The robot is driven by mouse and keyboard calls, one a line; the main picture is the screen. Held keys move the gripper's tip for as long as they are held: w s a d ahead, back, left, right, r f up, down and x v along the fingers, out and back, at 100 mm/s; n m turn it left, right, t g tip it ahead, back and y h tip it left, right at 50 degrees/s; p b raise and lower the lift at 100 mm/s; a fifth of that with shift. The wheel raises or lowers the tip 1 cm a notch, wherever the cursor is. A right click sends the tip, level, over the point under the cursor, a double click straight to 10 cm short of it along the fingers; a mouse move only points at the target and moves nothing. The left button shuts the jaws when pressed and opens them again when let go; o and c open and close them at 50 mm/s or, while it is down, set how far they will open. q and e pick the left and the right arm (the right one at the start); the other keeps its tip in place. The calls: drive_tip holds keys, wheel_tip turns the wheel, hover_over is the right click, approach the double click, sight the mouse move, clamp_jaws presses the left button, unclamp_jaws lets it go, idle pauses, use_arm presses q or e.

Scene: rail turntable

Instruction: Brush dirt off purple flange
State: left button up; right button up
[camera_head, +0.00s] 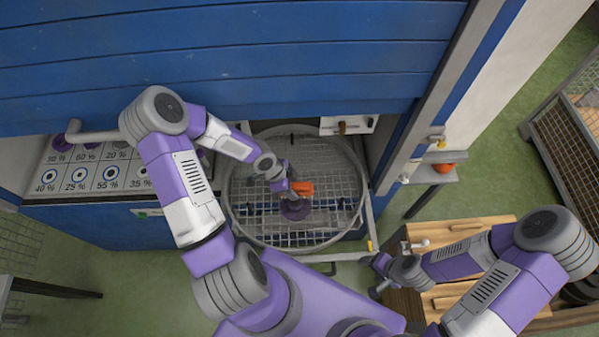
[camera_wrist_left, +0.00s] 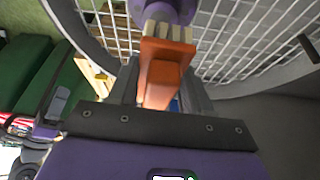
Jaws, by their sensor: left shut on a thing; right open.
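The purple flange (camera_head: 295,210) sits on the wire mesh of the round turntable (camera_head: 330,216), near its middle. It also shows at the top edge of the left wrist view (camera_wrist_left: 168,9). My left gripper (camera_head: 285,187) is shut on an orange brush (camera_head: 303,188) above the turntable. In the left wrist view the brush (camera_wrist_left: 163,80) points up between the fingers, and its pale bristles meet the flange's edge or lie just in front of it. Dirt on the flange is too small to make out. My right gripper (camera_head: 378,276) is open and empty beside the wooden drawers.
A blue slatted shutter (camera_head: 230,50) stands behind the turntable. A panel of round items with percent labels (camera_head: 95,175) is at the left. A small shelf holds a red-orange item (camera_head: 444,168) at the right. Wooden drawers (camera_head: 460,229) stand at the lower right.

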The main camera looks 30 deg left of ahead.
use_arm(q)
drive_tip(key=shift+s+f, duration=0.25)
drive_tip(key=shift+f, duration=0.05)
wheel_tip(320, 180, down, 5)
drive_tip(key=shift+s+f+b, duration=0.1)
drive_tip(key=shift+b, duration=1)
drive_tip(key=shift+f+b, duration=0.3)
drive_tip(key=shift+b, duration=0.1)
drive_tip(key=shift+f+b, duration=0.55)
drive_tip(key=shift+f, duration=0.05)
drive_tip(key=shift+s+a+r, duration=0.1)
